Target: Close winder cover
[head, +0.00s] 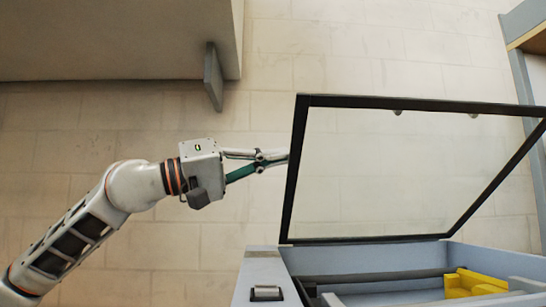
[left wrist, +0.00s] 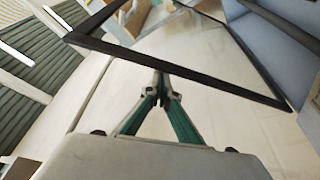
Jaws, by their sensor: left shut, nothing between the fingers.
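The winder cover (head: 299,141) is a clear panel in a black frame. It stands raised and tilted above the grey winder box (head: 270,267) at the lower right of the head view. My left gripper (head: 286,158) comes in from the left. Its fingers are shut and empty, with the tips at the left side bar of the cover; I cannot tell if they touch it. In the left wrist view the shut fingertips (left wrist: 161,78) lie below the black frame (left wrist: 115,49) of the cover. My right gripper is not in view.
Inside the open box are a dark roller (head: 370,276) and a yellow part (head: 472,283). A latch (head: 266,293) sits on the box's left edge. A large grey body (head: 120,40) fills the upper left. Pale tiled floor lies between.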

